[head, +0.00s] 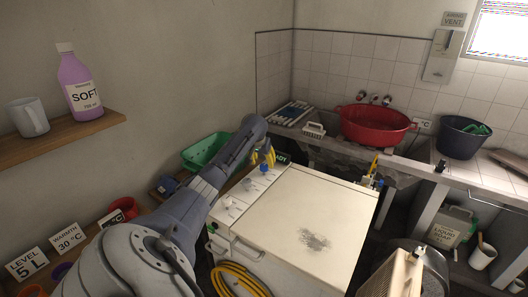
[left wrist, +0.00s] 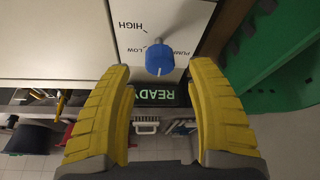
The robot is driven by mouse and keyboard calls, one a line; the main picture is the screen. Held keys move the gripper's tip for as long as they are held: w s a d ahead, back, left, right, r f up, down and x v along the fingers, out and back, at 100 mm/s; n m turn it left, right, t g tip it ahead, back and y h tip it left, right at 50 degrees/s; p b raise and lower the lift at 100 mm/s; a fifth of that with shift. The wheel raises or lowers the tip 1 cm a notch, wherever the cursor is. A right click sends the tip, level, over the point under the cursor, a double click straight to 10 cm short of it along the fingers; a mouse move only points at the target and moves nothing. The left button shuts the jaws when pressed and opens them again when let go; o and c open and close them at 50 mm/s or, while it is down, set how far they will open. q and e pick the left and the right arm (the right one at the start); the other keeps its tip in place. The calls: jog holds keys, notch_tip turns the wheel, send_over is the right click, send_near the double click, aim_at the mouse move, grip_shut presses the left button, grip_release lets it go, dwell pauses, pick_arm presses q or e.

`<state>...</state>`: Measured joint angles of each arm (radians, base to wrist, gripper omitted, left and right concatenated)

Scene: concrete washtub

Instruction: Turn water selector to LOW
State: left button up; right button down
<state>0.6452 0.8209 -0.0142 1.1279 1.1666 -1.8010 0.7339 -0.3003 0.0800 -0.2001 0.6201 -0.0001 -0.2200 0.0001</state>
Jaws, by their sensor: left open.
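The water selector appears to be a blue knob (left wrist: 159,59) on a white panel, with the words HIGH and LOW printed beside it; these read upside down in the left wrist view. In the head view the blue knob (head: 264,169) sits near the far end of the panel strip on the cream machine (head: 310,212). My left gripper (head: 266,156) is over that end of the strip. Its yellow fingers (left wrist: 163,105) are spread open and empty, and the knob appears between and beyond the fingertips, apart from both. My right gripper is not in view.
A green READY display (left wrist: 155,95) lies close to the blue knob. A green basin (head: 203,151) is left of my forearm. A red tub (head: 375,126) stands behind the machine. The machine's lid top is clear.

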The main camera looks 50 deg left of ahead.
aim_at(264, 165)
pick_arm(q)
jog(key=shift+x, duration=1.95)
grip_shut()
